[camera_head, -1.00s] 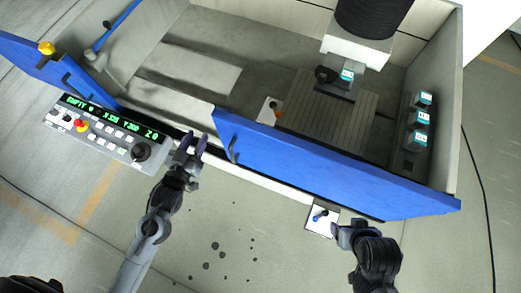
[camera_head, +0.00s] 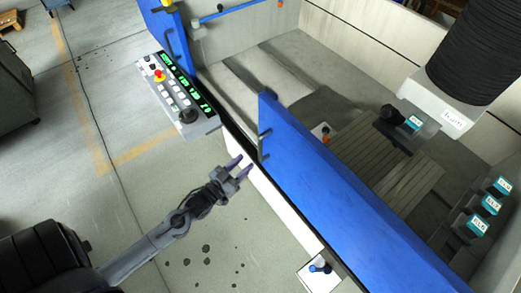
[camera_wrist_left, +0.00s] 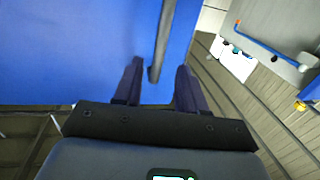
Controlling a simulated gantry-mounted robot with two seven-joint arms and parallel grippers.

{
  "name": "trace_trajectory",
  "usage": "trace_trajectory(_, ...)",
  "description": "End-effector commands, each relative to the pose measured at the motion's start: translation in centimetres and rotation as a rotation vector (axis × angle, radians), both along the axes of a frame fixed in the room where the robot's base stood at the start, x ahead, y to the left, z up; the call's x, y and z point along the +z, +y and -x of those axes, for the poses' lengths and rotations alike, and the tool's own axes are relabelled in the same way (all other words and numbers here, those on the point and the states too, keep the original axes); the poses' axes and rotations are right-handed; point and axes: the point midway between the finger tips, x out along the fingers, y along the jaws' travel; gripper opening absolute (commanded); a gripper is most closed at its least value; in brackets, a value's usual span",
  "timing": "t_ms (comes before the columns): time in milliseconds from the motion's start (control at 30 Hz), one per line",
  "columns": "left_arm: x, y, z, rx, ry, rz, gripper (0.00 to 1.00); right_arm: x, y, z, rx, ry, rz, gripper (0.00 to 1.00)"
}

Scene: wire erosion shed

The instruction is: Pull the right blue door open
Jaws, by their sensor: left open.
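The right blue door (camera_head: 335,200) is a long blue panel along the front of the machine. Its dark bar handle (camera_head: 264,144) stands on the outer face near the panel's left end. My left gripper (camera_head: 240,165) is open and empty, just left of and slightly below the handle in the head view. In the left wrist view the lower end of the handle (camera_wrist_left: 160,45) shows between the two fingers of my left gripper (camera_wrist_left: 158,72), with the blue door (camera_wrist_left: 70,50) behind. Contact cannot be told. My right gripper is out of view.
The left blue door (camera_head: 166,30) stands at the upper left, beside the control panel (camera_head: 178,92). A small white plate with a blue-tipped lever (camera_head: 319,266) lies below the right door. The floor (camera_head: 150,200) around my left arm is clear apart from dark spots.

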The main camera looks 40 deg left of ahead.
Motion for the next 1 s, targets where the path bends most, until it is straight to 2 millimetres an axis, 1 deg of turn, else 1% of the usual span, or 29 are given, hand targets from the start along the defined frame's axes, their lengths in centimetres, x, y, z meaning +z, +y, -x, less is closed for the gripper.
trace_trajectory(33,0.3,0.0,-0.9,0.0,-0.004,-0.001,0.41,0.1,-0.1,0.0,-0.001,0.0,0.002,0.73)
trace_trajectory(300,0.3,-0.1,-5.3,0.001,-0.004,-0.001,0.41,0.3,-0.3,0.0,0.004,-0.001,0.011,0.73)
trace_trajectory(500,0.2,-0.1,-7.7,0.0,-0.002,-0.001,0.41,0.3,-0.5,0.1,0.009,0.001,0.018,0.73)
trace_trajectory(700,0.1,-0.1,-8.9,0.0,-0.001,-0.001,0.41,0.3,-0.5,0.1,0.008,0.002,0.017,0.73)
trace_trajectory(1000,0.1,-0.2,-9.0,0.0,-0.001,-0.001,0.41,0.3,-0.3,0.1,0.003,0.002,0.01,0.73)
